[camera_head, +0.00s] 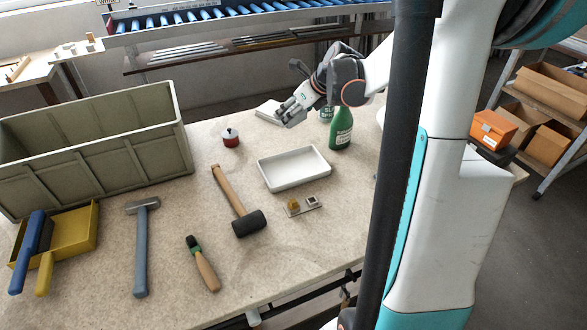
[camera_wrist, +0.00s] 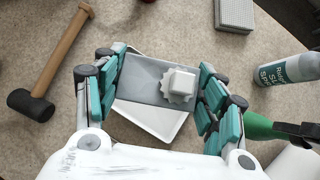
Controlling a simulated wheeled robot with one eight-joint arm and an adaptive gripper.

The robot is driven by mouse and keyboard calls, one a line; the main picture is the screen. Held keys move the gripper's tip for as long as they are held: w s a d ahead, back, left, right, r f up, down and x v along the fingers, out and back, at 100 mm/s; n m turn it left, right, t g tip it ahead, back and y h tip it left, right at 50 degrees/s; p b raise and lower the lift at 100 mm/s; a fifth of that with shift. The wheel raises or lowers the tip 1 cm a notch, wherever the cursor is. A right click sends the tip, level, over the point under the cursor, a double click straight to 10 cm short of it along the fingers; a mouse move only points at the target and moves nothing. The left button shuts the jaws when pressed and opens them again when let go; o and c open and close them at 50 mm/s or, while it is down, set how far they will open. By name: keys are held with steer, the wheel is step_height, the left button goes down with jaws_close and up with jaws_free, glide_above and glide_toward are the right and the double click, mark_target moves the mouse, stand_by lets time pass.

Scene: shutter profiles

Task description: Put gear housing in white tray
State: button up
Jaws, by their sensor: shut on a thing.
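The gear housing (camera_wrist: 143,78) is a grey flat block with a pale toothed gear shape on its right part. In the wrist view it lies between the two fingers of my gripper (camera_wrist: 160,88), which is shut on it. The white tray (camera_wrist: 163,127) shows below and behind it, partly hidden by the housing. In the head view the white tray (camera_head: 293,183) lies empty on the table. My gripper (camera_head: 289,111) is raised above the table, beyond the tray's far side in the picture.
A green bottle (camera_head: 341,128) stands right of the tray. A mallet (camera_head: 234,202) lies left of it, and a small plate with parts (camera_head: 306,206) in front. A big crate (camera_head: 90,160) stands at left.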

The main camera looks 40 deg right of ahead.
step_height(320, 180, down, 20)
steer(key=b, duration=0.6)
steer(key=shift+r, duration=0.15)
steer(key=shift+b, duration=0.35)
steer(key=o, duration=1.4)
steer(key=shift+c, duration=0.2)
steer(key=shift+s+d+r+p, duration=0.1)
steer(key=shift+s+r+p, duration=0.1)
steer(key=shift+r+p, duration=0.1)
steer(key=p+v, duration=0.3)
steer(key=v, duration=0.8)
steer(key=shift+r, duration=0.15)
